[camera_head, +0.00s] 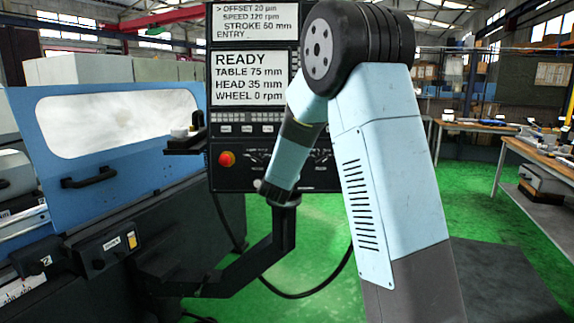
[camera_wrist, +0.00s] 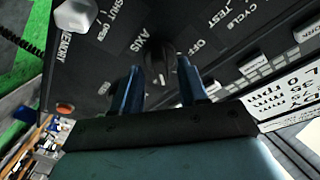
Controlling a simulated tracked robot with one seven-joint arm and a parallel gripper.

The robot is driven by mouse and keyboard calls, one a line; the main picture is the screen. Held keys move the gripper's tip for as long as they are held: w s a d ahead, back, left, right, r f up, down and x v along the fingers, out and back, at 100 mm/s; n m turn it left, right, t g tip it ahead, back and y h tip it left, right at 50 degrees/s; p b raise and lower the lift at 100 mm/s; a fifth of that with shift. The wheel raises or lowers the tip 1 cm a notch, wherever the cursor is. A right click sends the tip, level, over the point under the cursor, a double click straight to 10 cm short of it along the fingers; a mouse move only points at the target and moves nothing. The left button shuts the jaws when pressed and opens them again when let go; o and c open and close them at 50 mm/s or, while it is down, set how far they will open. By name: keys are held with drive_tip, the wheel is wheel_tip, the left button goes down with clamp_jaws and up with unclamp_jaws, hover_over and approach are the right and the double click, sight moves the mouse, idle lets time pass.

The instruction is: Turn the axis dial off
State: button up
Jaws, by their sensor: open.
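The axis dial (camera_wrist: 158,58) is a dark round knob on the black control panel, beside the printed word AXIS in the wrist view. The word OFF is printed to its right. My gripper (camera_wrist: 160,68) is open, with its two blue fingers apart and the dial in the gap between their tips. I cannot tell whether either finger touches the dial, and its setting is not clear.
A pale knob (camera_wrist: 75,18) and an orange button (camera_wrist: 65,108) sit on the panel to the left. Pale keys (camera_wrist: 255,65) and the display (camera_wrist: 290,95) lie to the right. In the head view, a red button (camera_head: 226,158) is on the panel and a blue machine door (camera_head: 50,190) stands left.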

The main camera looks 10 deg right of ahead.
drive_tip(key=shift+w+d, duration=0.2)
drive_tip(key=shift+w, duration=0.35)
drive_tip(key=shift+c, duration=0.3)
